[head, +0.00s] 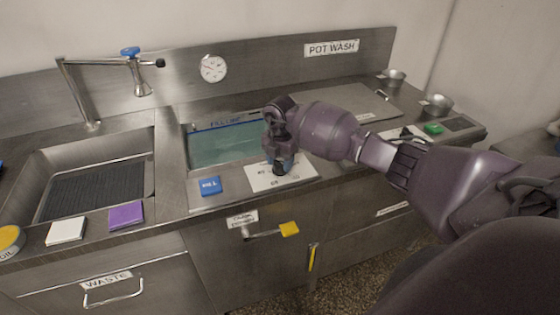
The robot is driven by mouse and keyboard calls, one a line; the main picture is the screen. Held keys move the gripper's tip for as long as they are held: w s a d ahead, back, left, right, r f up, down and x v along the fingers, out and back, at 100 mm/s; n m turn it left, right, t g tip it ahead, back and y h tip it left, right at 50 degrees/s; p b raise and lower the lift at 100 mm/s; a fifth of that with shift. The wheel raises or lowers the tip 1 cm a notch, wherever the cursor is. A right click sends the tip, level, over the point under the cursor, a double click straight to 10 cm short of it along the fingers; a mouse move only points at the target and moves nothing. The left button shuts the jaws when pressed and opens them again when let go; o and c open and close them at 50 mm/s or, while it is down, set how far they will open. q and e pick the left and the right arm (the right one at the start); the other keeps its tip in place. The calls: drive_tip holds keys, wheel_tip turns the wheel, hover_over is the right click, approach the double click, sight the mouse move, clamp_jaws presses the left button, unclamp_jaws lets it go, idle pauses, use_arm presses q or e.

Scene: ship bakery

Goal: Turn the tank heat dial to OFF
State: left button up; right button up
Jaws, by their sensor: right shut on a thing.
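My right gripper (279,165) reaches in from the right and points down over the white dial plate (302,170) on the counter's front ledge. It is shut on the tank heat dial, which its fingers and wrist almost wholly hide. The dial's pointer cannot be seen, and the plate's lettering is partly covered and too small to read. The tank (228,146), filled with greenish water, lies just behind and to the left of the plate. My left gripper is not in view.
A blue FILL block (209,186) is left of the plate. At left are a sink (153,176) and a tap (130,52); a round gauge (213,68) is on the backsplash. Metal bowls (437,103) stand at right.

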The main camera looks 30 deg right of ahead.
drive_tip(key=n, duration=0.3)
drive_tip(key=shift+b, duration=0.4)
drive_tip(key=n, duration=0.3)
drive_tip(key=shift+b, duration=0.35)
drive_tip(key=n+b, duration=0.1)
drive_tip(key=n, duration=0.2)
drive_tip(key=shift+n, duration=0.4)
drive_tip(key=n+b, duration=0.1)
drive_tip(key=n, duration=0.1)
drive_tip(key=shift+d+n, duration=0.1)
drive_tip(key=shift+n, duration=0.7)
drive_tip(key=o, duration=0.9)
